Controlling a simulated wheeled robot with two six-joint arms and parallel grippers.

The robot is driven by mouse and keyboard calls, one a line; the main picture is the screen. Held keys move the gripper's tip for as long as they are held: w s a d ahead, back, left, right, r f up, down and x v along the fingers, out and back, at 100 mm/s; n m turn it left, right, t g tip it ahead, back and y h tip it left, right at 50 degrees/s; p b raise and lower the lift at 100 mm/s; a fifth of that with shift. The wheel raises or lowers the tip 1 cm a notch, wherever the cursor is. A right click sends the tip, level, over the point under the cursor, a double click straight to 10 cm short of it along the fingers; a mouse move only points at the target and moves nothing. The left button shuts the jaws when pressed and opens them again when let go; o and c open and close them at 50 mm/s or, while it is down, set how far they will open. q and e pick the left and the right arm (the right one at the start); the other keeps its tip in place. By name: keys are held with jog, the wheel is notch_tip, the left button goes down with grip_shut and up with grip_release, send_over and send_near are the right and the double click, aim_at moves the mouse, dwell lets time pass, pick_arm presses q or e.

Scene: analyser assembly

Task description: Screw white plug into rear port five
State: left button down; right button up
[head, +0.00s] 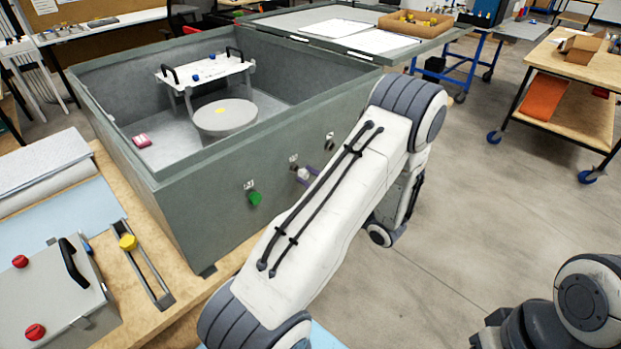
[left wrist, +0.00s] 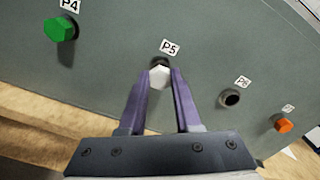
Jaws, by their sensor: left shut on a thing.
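The white plug (left wrist: 159,76) sits between the two purple fingers of my left gripper (left wrist: 160,84), which is shut on it. In the left wrist view the plug is at the port under the P5 label (left wrist: 170,47) on the grey box wall; part of the dark port rim shows above it. How deep it sits cannot be told. My right gripper is not clearly visible; part of my right arm is at the lower right.
A green plug (left wrist: 60,29) is in P4. The P6 port (left wrist: 230,98) is open and empty. An orange plug (left wrist: 284,125) is in the port right of it. The grey box (head: 190,195) stands on a wooden bench beside a rail with a yellow knob (head: 128,242).

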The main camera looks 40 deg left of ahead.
pick_arm(q)
jog(key=shift+a, duration=0.7)
dwell(1.0)
